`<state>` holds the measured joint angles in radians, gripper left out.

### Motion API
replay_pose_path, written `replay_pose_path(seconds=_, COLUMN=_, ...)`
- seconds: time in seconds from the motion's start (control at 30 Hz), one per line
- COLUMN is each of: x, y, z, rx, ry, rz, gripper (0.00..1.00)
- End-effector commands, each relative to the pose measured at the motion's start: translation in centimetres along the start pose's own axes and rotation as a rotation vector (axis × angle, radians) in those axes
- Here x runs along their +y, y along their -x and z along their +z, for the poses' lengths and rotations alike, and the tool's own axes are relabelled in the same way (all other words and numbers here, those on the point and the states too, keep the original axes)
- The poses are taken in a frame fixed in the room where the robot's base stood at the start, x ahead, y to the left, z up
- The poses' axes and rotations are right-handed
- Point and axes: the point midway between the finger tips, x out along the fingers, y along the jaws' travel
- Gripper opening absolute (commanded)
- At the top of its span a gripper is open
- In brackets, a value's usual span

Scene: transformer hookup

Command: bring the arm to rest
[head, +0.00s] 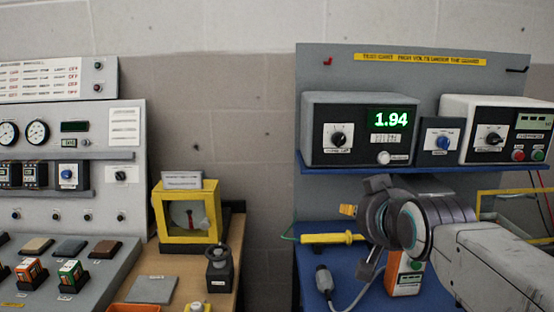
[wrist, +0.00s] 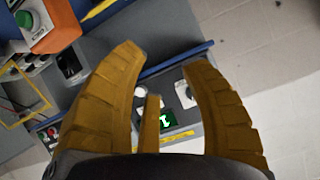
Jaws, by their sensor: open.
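My gripper (head: 362,228) is at the end of my arm (head: 480,255), which reaches in from the lower right of the head view. It hangs in front of the test cart (head: 312,90), below the cart's blue shelf. Beyond the fingers, tilted in that view, is a grey panel with a green lit display (wrist: 168,119).
A yellow probe (head: 332,238) and an orange-and-white meter (head: 406,276) are on the cart's blue lower surface, close to my gripper. Instruments, one reading 1.94 (head: 391,119), stand on the shelf. A yellow-framed gauge (head: 158,215) and a control console (head: 110,262) are left.

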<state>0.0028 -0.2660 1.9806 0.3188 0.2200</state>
Motion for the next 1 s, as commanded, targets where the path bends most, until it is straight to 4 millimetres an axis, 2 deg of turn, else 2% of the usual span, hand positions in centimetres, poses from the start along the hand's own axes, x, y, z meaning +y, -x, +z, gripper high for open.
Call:
replay_pose_path(seconds=0.03, x=0.1, y=2.2, z=0.7, rx=-0.082, ry=0.023, rz=0.017, gripper=0.41)
replay_pose_path(seconds=0.3, x=2.4, y=10.5, z=10.9, rx=-0.501, ry=0.140, rz=0.075, gripper=0.41)
replay_pose_path(seconds=0.5, x=3.5, y=15.5, z=15.7, rx=-0.702, ry=0.191, rz=0.085, gripper=0.41)
replay_pose_path(seconds=0.7, x=4.0, y=17.8, z=17.9, rx=-0.792, ry=0.212, rz=0.086, gripper=0.41)
replay_pose_path(seconds=1.0, x=4.1, y=18.0, z=18.3, rx=-0.803, ry=0.214, rz=0.086, gripper=0.41)
